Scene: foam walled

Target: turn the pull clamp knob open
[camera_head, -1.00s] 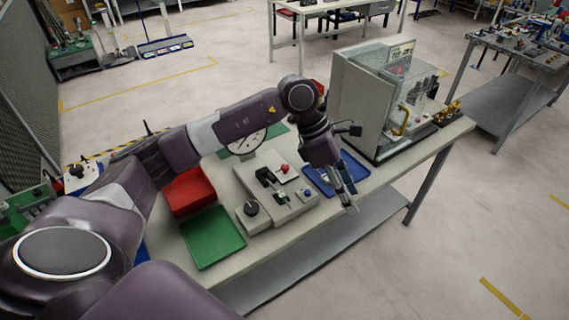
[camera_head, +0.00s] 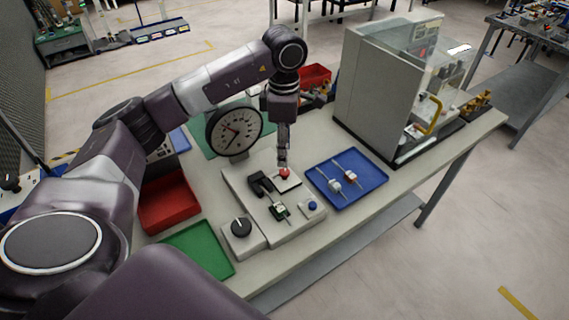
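A pale fixture (camera_head: 236,181) sits on the table with a black clamp (camera_head: 260,184), a small red knob (camera_head: 285,174), a small green part (camera_head: 279,211) and a blue button (camera_head: 312,207). A separate black dial knob (camera_head: 241,227) is on a box beside it. I cannot tell for sure which knob is the pull clamp knob. My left gripper (camera_head: 283,166) points straight down with its fingertips at the red knob. The fingers look close together, but whether they grip the knob is too small to tell. My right gripper is out of view.
A blue tray (camera_head: 375,180) with two parts lies right of the fixture. A grey machine (camera_head: 372,85) with a clear guard stands farther right. A round gauge (camera_head: 234,131) stands behind. A red bin (camera_head: 165,215) and green tray (camera_head: 205,262) are at the left.

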